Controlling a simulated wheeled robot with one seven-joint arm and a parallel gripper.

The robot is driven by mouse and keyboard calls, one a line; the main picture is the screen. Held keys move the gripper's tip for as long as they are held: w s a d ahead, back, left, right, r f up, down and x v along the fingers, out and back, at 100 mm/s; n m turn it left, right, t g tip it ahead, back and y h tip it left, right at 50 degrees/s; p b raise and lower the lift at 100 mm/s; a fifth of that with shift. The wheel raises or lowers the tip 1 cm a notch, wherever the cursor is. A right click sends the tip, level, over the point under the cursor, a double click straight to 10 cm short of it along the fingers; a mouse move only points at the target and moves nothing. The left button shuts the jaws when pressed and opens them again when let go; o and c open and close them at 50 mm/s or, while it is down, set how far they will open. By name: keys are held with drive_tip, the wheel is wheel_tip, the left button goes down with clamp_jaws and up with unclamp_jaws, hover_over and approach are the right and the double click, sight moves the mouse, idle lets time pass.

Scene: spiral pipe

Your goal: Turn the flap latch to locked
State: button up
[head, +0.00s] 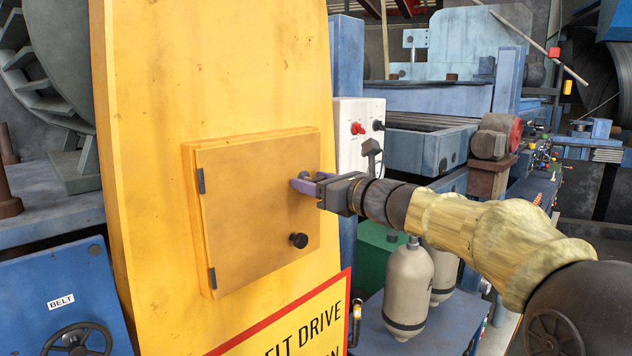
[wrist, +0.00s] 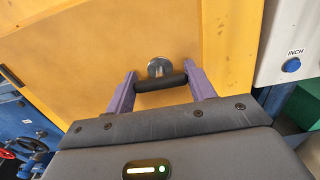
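The flap (head: 250,205) is a square yellow door on a tall yellow panel, hinged on its left side. It looks closed, lying flat in its frame. My gripper (head: 303,184) is at its upper right edge, with purple fingers by the door face. In the wrist view the latch (wrist: 160,84) is a dark bar on a round silver base. It lies between the two purple fingers of my gripper (wrist: 161,88), its ends close to or against them. I cannot tell whether they press on it. In the head view my gripper hides the latch.
A black knob (head: 299,240) sticks out of the flap's lower right. A white control box (head: 358,135) with a red switch stands just right of the panel. Grey bottles (head: 408,290) stand below my arm. A sign (head: 300,325) is below the flap.

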drive_tip(key=c, duration=0.3)
drive_tip(key=shift+a+f+n+b, duration=0.15)
drive_tip(key=shift+n+b, duration=0.25)
drive_tip(key=shift+b, duration=0.2)
drive_tip(key=shift+f+n+b, duration=0.1)
drive_tip(key=shift+n+b, duration=0.3)
drive_tip(key=shift+b, duration=0.3)
drive_tip(key=n+b, duration=0.3)
drive_tip(key=b, duration=0.1)
drive_tip(key=shift+f, duration=0.1)
drive_tip(key=n+b, duration=0.3)
drive_tip(key=b, duration=0.1)
drive_tip(key=shift+n, duration=0.4)
drive_tip(key=n+b, duration=0.4)
drive_tip(key=n, duration=0.1)
drive_tip(key=n+b, duration=0.1)
drive_tip(key=n, duration=0.1)
drive_tip(key=n+b, duration=0.1)
drive_tip(key=n, duration=0.1)
drive_tip(key=shift+r+n+b, duration=0.3)
drive_tip(key=shift+r, duration=0.05)
